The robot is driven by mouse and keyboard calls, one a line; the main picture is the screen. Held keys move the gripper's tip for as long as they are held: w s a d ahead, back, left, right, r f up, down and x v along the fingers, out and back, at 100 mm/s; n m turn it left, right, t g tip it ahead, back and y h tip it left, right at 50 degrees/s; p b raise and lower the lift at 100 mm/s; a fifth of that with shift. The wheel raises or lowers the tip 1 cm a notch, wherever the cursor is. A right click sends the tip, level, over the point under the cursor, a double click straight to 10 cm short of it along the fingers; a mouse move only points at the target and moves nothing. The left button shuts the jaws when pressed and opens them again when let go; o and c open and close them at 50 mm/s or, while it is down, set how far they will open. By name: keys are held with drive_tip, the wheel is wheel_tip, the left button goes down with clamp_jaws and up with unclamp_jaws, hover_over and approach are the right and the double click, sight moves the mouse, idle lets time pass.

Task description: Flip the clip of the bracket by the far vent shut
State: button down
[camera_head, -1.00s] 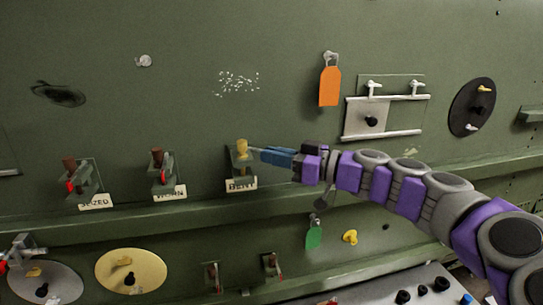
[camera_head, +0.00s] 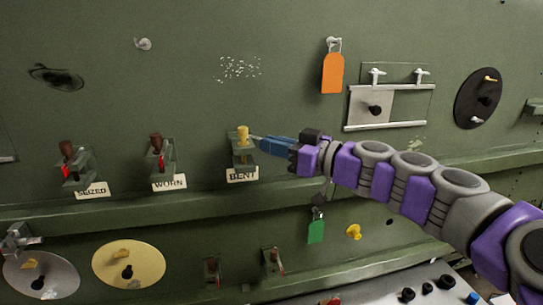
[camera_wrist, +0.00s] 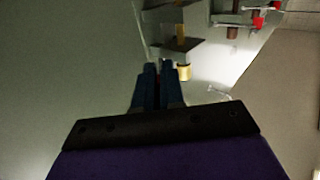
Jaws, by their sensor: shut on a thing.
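The bracket with the BENT label (camera_head: 241,175) is on the green wall, with a yellow pin (camera_head: 243,134) standing in it. My gripper (camera_head: 259,141) reaches in from the right, its blue fingertips beside the pin. In the wrist view my fingers (camera_wrist: 157,70) are close together with a small red sliver between them, which looks like the bracket's clip. Most of the clip is hidden by the fingers. I cannot tell which fitting is the vent.
Brackets with WORN (camera_head: 169,182) and SEIZED (camera_head: 91,190) labels, each with a red clip, are to the left. An orange tag (camera_head: 333,73) and a sliding plate (camera_head: 366,105) are above my arm. A green ledge (camera_head: 130,214) runs below the brackets.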

drive_tip(key=shift+s+a+m+t+h+b, duration=0.2)
drive_tip(key=shift+s+m+t+h+b, duration=0.2)
drive_tip(key=shift+m+t+h+b, duration=0.5)
drive_tip(key=c, duration=1.6)
unclamp_jaws()
drive_tip(key=shift+d, duration=0.15)
drive_tip(key=shift+o, duration=1.4)
drive_tip(key=shift+s+d+r, duration=0.1)
drive_tip(key=shift+s+d, duration=0.05)
drive_tip(key=shift+d, duration=0.2)
drive_tip(key=shift+a, duration=0.1)
